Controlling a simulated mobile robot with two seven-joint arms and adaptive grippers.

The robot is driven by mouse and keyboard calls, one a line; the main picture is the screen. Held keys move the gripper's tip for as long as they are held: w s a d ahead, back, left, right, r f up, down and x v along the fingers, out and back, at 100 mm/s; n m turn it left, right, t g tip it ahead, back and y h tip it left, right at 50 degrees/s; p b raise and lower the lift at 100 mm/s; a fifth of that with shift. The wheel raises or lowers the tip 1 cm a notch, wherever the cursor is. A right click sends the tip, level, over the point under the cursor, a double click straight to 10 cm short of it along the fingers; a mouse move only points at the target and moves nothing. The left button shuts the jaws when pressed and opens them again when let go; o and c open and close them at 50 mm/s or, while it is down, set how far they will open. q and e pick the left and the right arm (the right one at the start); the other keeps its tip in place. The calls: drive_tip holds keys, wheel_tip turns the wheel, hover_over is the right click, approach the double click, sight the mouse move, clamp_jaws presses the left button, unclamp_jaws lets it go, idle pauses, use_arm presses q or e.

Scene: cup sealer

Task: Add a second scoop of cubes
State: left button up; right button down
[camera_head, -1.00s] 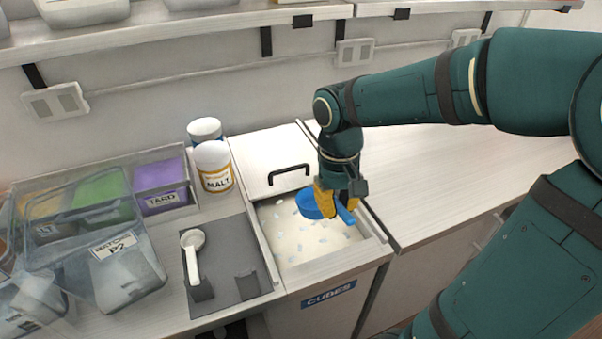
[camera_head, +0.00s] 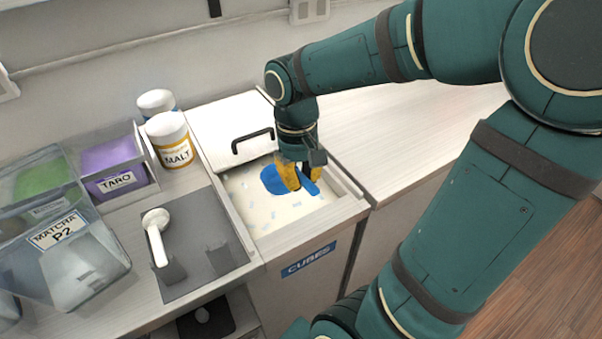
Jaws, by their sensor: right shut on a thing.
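My right gripper (camera_head: 300,178), with yellow fingertips, is shut on a blue scoop (camera_head: 277,181). It holds the scoop inside the open bin labelled CUBES (camera_head: 352,209). The bin holds a pale mass with small light-blue cubes (camera_head: 262,212). The scoop's bowl is at the left of the fingers and its handle sticks out to the right. I cannot tell whether the bowl holds cubes or touches them. The bin's white lid (camera_head: 222,127), with a black handle, covers the back part. My left gripper is not in view.
A white spoon (camera_head: 154,236) rests in a holder on a dark mat (camera_head: 208,264) left of the bin. Two MALT-type jars (camera_head: 170,143), a purple TARO container (camera_head: 112,165) and a clear MATCHA container (camera_head: 84,270) stand farther left. The counter right of the bin (camera_head: 400,135) is clear.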

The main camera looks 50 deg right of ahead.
wheel_tip(320, 180, down, 10)
drive_tip(key=b, duration=0.5)
idle(0.4)
drive_tip(key=shift+f, duration=0.2)
idle(1.4)
drive_tip(key=shift+r, duration=0.15)
